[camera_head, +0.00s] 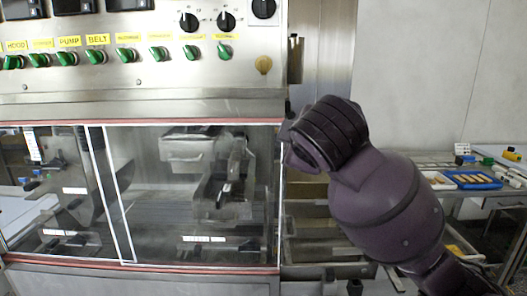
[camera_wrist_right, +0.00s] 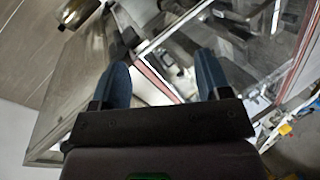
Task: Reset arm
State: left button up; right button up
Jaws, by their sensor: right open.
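My right arm comes in from the lower right in the head view, and its dark purple wrist is beside the right edge of the enrober's glass front (camera_head: 150,190). The fingers are not distinguishable in that view. In the right wrist view my right gripper (camera_wrist_right: 162,75) shows two blue fingers spread wide apart, with nothing held between them. Beyond the fingers are a glass panel (camera_wrist_right: 80,90) in a metal frame and a reddish edge strip (camera_wrist_right: 151,78). I cannot tell whether a finger touches them. My left gripper is in neither view.
Above the glass is a steel control panel (camera_head: 140,80) with green switches and black dials. At right, a table holds a blue tray (camera_head: 470,180) with small items. Behind my right arm are metal shelves (camera_head: 308,225). A pale wall (camera_head: 420,80) stands behind, with open space before its upper part.

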jog(key=s+d+f+m+g, duration=0.2)
jog(key=s+d+f, duration=0.15)
jog(key=f, duration=0.55)
jog(key=s+d+f+m+g, duration=0.1)
jog(key=s+d+f+m, duration=0.25)
jog(key=f, duration=0.55)
jog(key=s+d+f+m+g, duration=0.15)
jog(key=d+f, duration=0.25)
jog(key=f, duration=0.5)
jog(key=s+d+f+m+g+h, duration=0.1)
jog(key=s+d+f+m+g, duration=0.15)
jog(key=s+f, duration=0.4)
jog(key=s+d+f+m+g, duration=0.15)
jog(key=s+d+f, duration=0.25)
jog(key=s, duration=0.5)
jog(key=s+d+f+m+g+h, duration=0.1)
jog(key=s+d+f+m, duration=0.3)
jog(key=s, duration=0.4)
jog(key=w+f+n+t+y, duration=0.1)
jog(key=w+f+t, duration=0.6)
jog(key=f, duration=0.4)
jog(key=shift+w+a+n+t, duration=0.2)
jog(key=shift+n+t, duration=0.1)
jog(key=shift+t, duration=0.15)
